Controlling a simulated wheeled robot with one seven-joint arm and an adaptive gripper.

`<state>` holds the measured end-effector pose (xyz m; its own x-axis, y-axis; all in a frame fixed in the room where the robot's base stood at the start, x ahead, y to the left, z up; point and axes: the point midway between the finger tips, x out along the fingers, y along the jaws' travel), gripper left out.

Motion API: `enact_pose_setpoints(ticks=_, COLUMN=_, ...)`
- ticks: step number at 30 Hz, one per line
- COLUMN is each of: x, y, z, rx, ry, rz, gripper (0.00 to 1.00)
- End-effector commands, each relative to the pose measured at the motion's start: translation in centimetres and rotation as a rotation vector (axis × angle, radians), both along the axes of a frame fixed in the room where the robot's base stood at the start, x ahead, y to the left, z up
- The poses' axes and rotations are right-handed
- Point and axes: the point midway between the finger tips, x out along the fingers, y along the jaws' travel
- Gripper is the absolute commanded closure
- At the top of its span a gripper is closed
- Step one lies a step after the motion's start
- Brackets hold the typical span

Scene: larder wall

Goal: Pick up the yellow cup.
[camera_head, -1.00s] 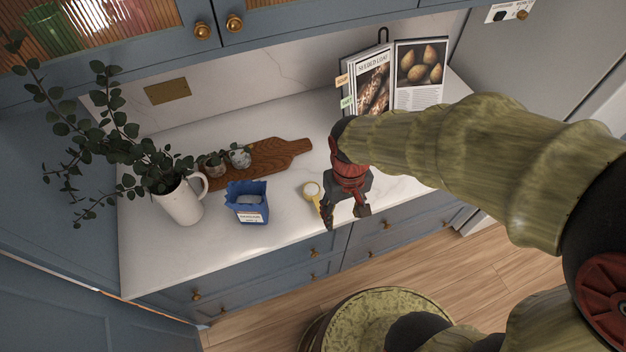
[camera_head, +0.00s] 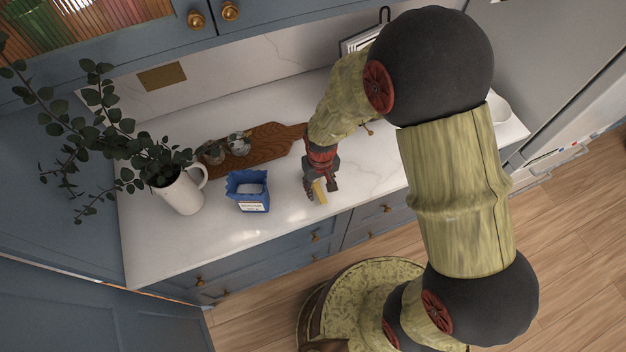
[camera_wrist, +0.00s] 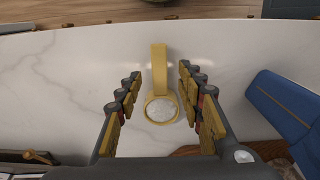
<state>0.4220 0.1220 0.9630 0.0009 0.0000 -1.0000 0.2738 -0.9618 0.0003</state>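The yellow cup (camera_wrist: 161,72) is a small scoop with a round bowl and a straight flat handle, with white inside the bowl. In the wrist view it lies between my gripper's fingers, its handle pointing to the counter's front edge. My gripper (camera_wrist: 159,88) is open, with one finger on each side of the cup and gaps visible on both sides. In the head view my gripper (camera_head: 321,188) is low over the front of the counter, and a yellow part of the cup (camera_head: 319,191) shows there; the rest is hidden.
A blue bag (camera_head: 248,205) stands left of my gripper. A wooden board (camera_head: 265,150) with small pots lies behind. A white jug (camera_head: 181,192) of leafy branches is farther left. A book (camera_head: 358,40), partly hidden by my arm, stands at the back. The counter (camera_head: 370,180) is clear right of the gripper.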

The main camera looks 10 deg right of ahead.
Motion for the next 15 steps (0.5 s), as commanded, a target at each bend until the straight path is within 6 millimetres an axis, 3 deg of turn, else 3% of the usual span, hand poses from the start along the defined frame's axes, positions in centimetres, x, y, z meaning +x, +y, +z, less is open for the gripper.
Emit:
enact_pose_setpoints(ticks=6, x=0.1, y=0.0, z=-2.3, rx=0.0, ry=0.0, rz=0.0, gripper=0.62)
enact_pose_setpoints(ticks=15, x=0.1, y=0.0, z=-2.4, rx=0.0, ry=-0.001, rz=0.0, gripper=0.65)
